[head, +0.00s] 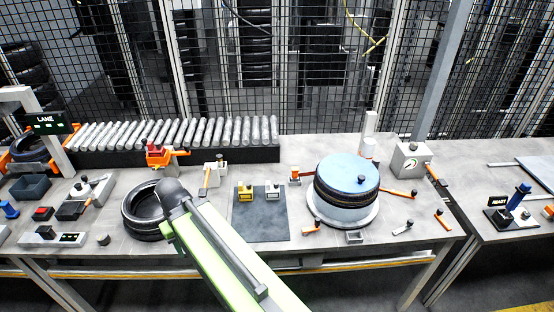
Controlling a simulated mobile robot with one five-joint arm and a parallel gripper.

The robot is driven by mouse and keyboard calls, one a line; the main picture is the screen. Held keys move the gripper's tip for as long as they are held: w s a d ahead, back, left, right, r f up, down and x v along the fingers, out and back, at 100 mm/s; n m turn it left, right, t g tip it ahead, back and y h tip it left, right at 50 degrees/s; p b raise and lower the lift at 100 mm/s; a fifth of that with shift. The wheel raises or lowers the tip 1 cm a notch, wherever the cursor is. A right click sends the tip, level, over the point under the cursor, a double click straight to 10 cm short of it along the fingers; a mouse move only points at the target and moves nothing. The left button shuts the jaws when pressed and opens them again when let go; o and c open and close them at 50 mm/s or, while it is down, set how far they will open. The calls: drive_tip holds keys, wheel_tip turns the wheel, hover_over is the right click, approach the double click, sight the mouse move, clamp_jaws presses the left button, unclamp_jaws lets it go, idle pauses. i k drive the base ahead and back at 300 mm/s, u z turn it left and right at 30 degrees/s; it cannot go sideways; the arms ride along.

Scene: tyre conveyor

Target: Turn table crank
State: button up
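A round turntable (342,217) with a pale grey base stands on the workbench right of centre. A dark tyre (345,197) lies on it under a blue disc (347,172). An orange lever (399,192) with a dark knob sticks out to its right. I cannot tell which one is the table crank. My green arm crosses the front of the bench, left of the turntable. My gripper does not show.
A tyre (145,209) lies on the bench just left of my arm. A grey mat (260,222) with yellow and white blocks lies between arm and turntable. A gauge box (411,160) stands behind right. A roller conveyor (180,134) and mesh fence bound the back.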

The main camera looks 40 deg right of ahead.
sight(305, 230)
drive_tip(key=u, duration=0.55)
drive_tip(key=k, duration=0.95)
drive_tip(key=u, duration=0.4)
drive_tip(key=i, duration=0.5)
drive_tip(key=u, duration=0.1)
